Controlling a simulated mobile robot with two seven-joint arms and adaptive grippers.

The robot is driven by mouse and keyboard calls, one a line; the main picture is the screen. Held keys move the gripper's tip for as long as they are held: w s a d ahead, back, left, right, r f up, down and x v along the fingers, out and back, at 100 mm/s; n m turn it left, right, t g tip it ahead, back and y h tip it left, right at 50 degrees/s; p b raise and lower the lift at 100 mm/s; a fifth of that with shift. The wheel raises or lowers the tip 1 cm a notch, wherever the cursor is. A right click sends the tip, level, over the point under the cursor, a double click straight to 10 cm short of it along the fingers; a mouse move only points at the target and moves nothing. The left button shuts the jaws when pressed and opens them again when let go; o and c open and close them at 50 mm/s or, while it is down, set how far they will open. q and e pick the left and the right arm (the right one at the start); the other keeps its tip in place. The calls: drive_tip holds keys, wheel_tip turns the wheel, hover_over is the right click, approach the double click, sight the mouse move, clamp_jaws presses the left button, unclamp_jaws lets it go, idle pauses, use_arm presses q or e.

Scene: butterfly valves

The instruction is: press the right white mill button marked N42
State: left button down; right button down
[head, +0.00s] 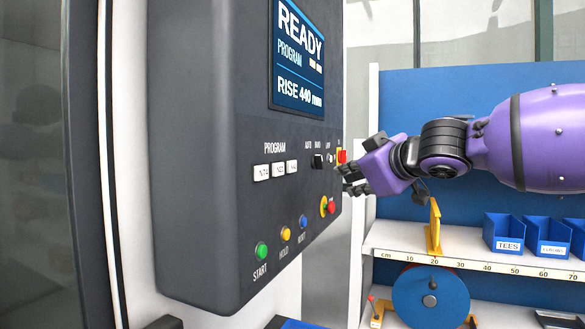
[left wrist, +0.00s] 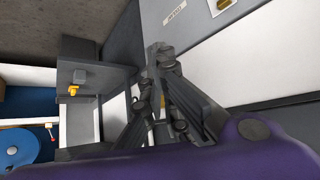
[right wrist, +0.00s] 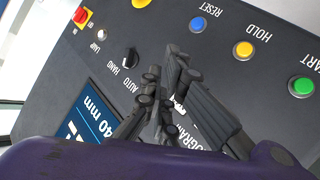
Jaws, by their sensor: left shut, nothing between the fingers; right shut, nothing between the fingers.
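Three white PROGRAM buttons sit in a row on the dark control panel (head: 205,130) in the head view. The right one (head: 291,167) is nearest my right gripper; its small label is hard to read. My right gripper (head: 350,180) is shut and empty, to the right of the buttons and apart from them in the picture. In the right wrist view the closed fingers (right wrist: 163,75) lie in front of the panel and hide most of the button row. My left gripper (left wrist: 157,75) is shut and empty in the left wrist view; the head view does not show it.
The panel also carries a screen (head: 298,55), a black knob (head: 317,161), a red switch on yellow (head: 341,157), a red stop button (head: 331,206), and START (head: 262,251), HOLD (head: 285,234) and RESET (head: 303,221) buttons. A shelf (head: 470,263) with blue bins (head: 505,232) stands at right.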

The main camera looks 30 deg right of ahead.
sight(292, 167)
use_arm(q)
drive_tip(key=shift+s+a+f, duration=0.1)
drive_tip(key=shift+a, duration=0.1)
use_arm(e)
drive_tip(key=shift+w+a, duration=0.55)
drive_tip(key=shift+w, duration=0.1)
